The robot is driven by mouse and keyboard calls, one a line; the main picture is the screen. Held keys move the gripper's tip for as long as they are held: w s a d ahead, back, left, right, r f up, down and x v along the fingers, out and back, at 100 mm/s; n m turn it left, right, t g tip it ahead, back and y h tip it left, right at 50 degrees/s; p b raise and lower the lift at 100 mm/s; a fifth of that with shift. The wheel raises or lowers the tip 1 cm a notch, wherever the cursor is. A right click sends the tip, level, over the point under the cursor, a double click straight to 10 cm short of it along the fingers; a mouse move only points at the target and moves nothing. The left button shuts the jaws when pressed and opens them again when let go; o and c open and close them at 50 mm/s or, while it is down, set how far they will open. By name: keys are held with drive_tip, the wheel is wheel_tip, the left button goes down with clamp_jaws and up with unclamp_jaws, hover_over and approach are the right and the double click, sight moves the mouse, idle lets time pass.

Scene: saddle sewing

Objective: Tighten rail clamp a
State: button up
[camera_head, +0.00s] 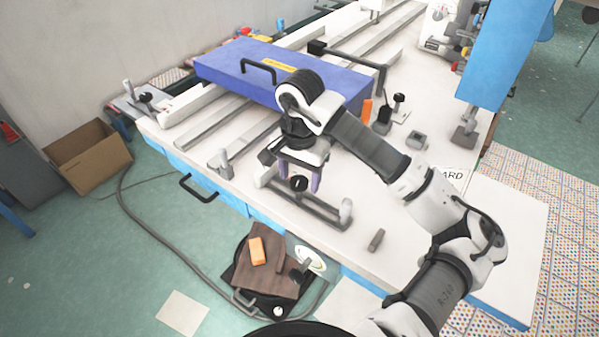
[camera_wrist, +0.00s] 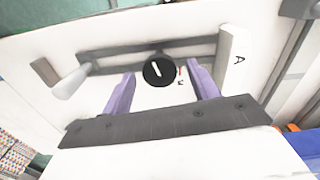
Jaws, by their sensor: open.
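Rail clamp a is a grey bar with upright posts on the white bench top. Its black round knob (camera_wrist: 159,71) with a white pointer line sits on the grey rail (camera_wrist: 110,61) in the wrist view. A block marked with the letter A (camera_wrist: 230,62) stands at the rail's end. The knob also shows in the head view (camera_head: 299,183), just under my gripper. My gripper (camera_wrist: 162,84) is open, its two purple fingers on either side of the knob and apart from it. A small red mark and a letter lie beside the knob.
A blue box with a black handle (camera_head: 235,65) lies on the bench behind my gripper. Grey rails, an orange block (camera_head: 367,111) and small black-topped fittings (camera_head: 384,117) stand nearby. A small grey block (camera_head: 376,240) lies near the front edge.

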drive_tip(key=shift+f, duration=0.15)
drive_tip(key=shift+c, duration=0.4)
drive_tip(key=c, duration=0.9)
drive_tip(key=shift+b, duration=0.35)
